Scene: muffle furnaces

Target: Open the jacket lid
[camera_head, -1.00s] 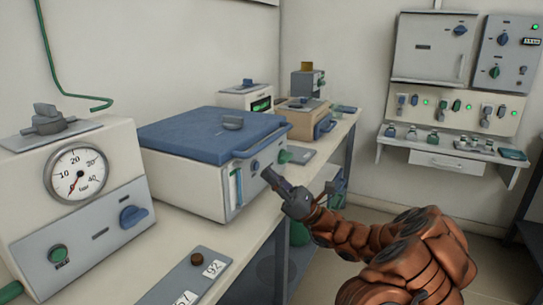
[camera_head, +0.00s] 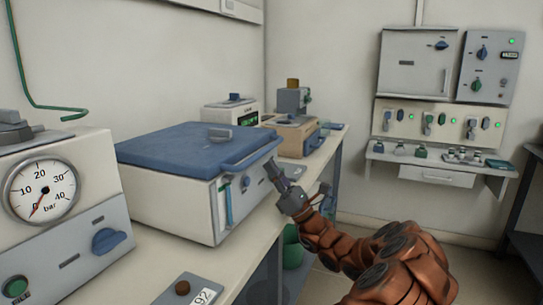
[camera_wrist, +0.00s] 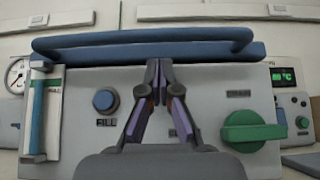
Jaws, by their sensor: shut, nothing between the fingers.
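The jacket lid (camera_head: 190,148) is a blue slab lying closed on a white box unit (camera_head: 170,203) on the bench. My gripper (camera_head: 270,165) is in front of the unit's front panel, just below the handle. In the wrist view my gripper (camera_wrist: 159,65) has its fingertips together, empty, beneath the handle. Whether the tips touch the handle or panel, I cannot tell.
A gauge unit (camera_head: 60,200) stands at left. Smaller instruments (camera_head: 292,132) stand behind. Floor to the right is partly clear.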

